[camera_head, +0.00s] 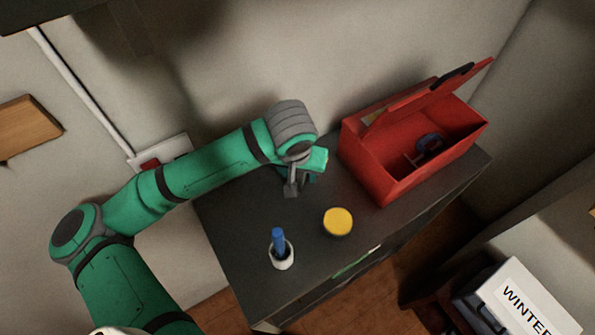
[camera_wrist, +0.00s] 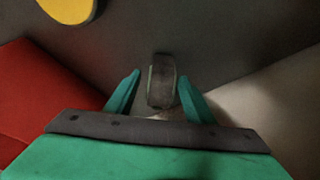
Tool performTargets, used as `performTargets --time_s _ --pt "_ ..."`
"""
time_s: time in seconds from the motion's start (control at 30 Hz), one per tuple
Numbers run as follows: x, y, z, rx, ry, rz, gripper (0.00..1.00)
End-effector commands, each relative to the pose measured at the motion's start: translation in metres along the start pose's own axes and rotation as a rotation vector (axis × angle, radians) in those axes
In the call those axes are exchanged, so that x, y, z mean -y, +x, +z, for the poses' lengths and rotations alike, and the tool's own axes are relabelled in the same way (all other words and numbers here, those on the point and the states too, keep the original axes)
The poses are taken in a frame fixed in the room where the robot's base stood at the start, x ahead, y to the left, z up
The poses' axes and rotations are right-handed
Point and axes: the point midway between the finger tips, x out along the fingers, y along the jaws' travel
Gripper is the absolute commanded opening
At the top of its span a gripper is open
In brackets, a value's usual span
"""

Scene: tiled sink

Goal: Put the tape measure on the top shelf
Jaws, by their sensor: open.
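A small grey, rounded block (camera_head: 291,188) is on the dark cabinet top, partly hidden by my gripper (camera_head: 301,178). It may be the tape measure, but its make is too small and dim to be sure. In the wrist view the grey block (camera_wrist: 162,82) lies between the two green fingertips of my gripper (camera_wrist: 159,92). The fingers are open, with a narrow gap visible on each side of it. No shelf above the cabinet top is clearly in view.
On the cabinet top (camera_head: 238,228) stand an open red toolbox (camera_head: 385,180), a yellow-topped round thing (camera_head: 338,221) and a white cup (camera_head: 282,260) with a blue-handled tool. A "WINTER" box (camera_head: 520,297) is at lower right.

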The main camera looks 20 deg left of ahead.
Motion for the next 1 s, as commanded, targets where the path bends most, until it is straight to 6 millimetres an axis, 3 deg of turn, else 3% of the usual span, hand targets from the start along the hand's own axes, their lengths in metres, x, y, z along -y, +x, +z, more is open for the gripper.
performTargets --time_s 0.17,0.5,0.7,1.0 --pt "0.0 -0.014 -0.002 -0.003 0.0 0.0 0.49" --pt "0.0 -0.08 -0.001 -0.003 0.0 -0.001 0.49" --pt "0.0 -0.109 -0.001 -0.002 0.0 0.0 0.49" --pt "0.0 -0.123 -0.001 -0.001 0.0 0.0 0.49"
